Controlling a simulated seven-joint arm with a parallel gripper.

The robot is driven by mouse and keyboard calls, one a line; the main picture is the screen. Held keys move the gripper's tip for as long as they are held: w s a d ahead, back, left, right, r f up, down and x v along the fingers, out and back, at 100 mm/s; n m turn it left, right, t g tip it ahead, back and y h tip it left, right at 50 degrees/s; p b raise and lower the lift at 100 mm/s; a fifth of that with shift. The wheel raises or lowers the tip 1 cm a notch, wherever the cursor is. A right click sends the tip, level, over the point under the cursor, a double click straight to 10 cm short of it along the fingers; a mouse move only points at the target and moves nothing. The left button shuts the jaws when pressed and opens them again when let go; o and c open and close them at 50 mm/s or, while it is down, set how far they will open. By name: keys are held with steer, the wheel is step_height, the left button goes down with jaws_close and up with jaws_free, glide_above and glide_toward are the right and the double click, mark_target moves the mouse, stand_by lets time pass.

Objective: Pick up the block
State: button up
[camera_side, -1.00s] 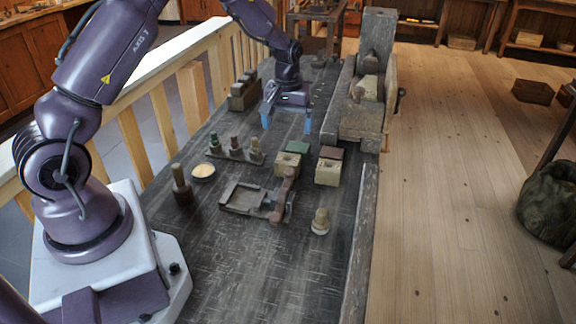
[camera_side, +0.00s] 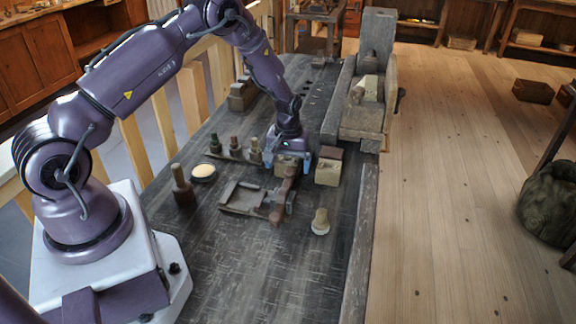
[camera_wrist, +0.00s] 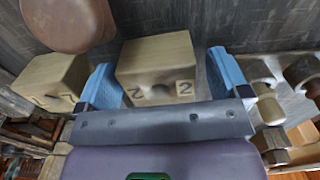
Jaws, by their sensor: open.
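A pale tan wooden block (camera_wrist: 157,52) marked with a 2 sits between my gripper's two blue fingers in the wrist view. In the side view, this block (camera_side: 281,170) is mostly hidden under my gripper (camera_side: 288,165). My gripper (camera_wrist: 162,80) is open, with a finger on each side of the block. Small gaps seem to show beside it, and I cannot tell if either finger touches. A second tan block (camera_side: 328,173) stands to its right in the side view. It also shows at the left of the wrist view, marked 1 (camera_wrist: 48,82).
A wooden frame with a reddish-brown bar (camera_side: 277,205) lies in front of the block. A rack of several spools (camera_side: 235,150) is to the left. The front bench is clear.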

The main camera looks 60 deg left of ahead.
steer(key=shift+c, duration=0.4)
steer(key=c, duration=0.9)
